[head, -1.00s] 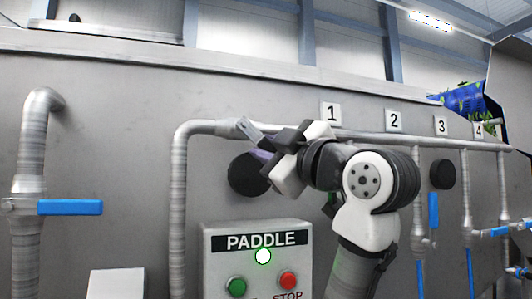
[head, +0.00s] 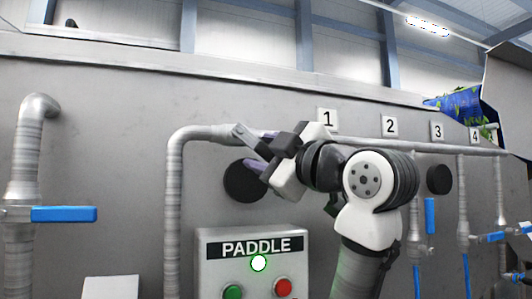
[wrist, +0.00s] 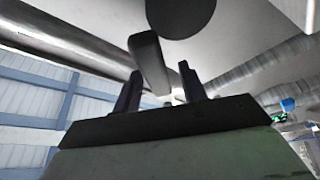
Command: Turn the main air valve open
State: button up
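The lever also shows as a grey bar (wrist: 150,62) in the wrist view. My gripper (head: 256,150) is at the lever, with its dark purple fingers spread. In the wrist view my gripper (wrist: 160,88) has the bar lying between its two fingers in the picture, nearer the left one. Gaps show on both sides, and I see no clear contact. The valve body is partly hidden by my gripper.
A blue-handled valve (head: 63,214) is on the left pipe. Below my arm is the PADDLE box (head: 250,247) with green and red buttons. Dark round discs (head: 243,182) sit on the grey wall. More blue-handled valves (head: 430,215) are at the right.

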jog(key=b+v, duration=0.5)
jog(key=v, duration=0.8)
jog(key=shift+s+d, duration=0.2)
jog(key=shift+s, duration=0.1)
jog(key=shift+f, duration=0.15)
